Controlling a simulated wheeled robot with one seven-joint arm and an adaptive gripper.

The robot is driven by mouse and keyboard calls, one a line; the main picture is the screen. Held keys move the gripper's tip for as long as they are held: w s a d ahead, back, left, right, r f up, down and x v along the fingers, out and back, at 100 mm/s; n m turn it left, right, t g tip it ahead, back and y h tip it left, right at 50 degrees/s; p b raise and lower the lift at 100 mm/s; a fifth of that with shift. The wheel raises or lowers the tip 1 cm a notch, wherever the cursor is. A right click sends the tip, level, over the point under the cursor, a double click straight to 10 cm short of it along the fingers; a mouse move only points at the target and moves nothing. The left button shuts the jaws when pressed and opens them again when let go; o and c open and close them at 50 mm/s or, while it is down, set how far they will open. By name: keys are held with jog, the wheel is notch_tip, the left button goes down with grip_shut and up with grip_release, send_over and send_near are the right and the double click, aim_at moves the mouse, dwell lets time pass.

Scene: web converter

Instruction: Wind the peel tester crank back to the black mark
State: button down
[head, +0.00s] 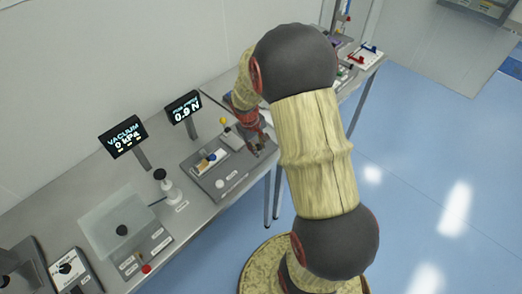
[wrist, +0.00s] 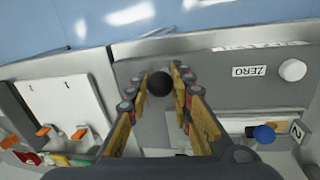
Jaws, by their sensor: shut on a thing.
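The peel tester is a grey base (head: 203,183) on the bench in the head view, below a black display (head: 184,107) reading 0.9 N. My gripper (head: 259,148) is at its right end, partly hiding the crank there. In the wrist view, my gripper (wrist: 160,76) has its two fingers on either side of the round black crank knob (wrist: 159,84), shut on it. The tester's base (wrist: 215,80) carries a ZERO label and a white button (wrist: 292,70). The crank's arm is mostly hidden beneath the knob and fingers. I cannot make out the black mark.
A vacuum display (head: 123,136) and a pale plate device (head: 112,226) stand to the left on the bench. In the wrist view, a white panel with orange tabs (wrist: 78,132) lies left of the tester. The bench's edge (wrist: 60,64) runs close by, with open blue floor beyond.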

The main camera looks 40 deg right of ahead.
jog(key=m, duration=0.1)
jog(key=w+m, duration=0.1)
jog(key=shift+a+m+g+b, duration=0.2)
jog(key=shift+m+g+b, duration=0.1)
jog(key=shift+m+b, duration=0.1)
jog(key=shift+w+a+m, duration=0.1)
jog(key=shift+w+m, duration=0.15)
jog(key=shift+m, duration=0.4)
jog(key=shift+w+m, duration=0.25)
jog(key=shift+m, duration=0.4)
jog(key=c, duration=1.6)
grip_release()
jog(key=shift+o, duration=0.2)
notch_tip(320, 180, up, 12)
jog(key=w+a, duration=0.1)
jog(key=a, duration=0.1)
jog(key=shift+w+f, duration=0.15)
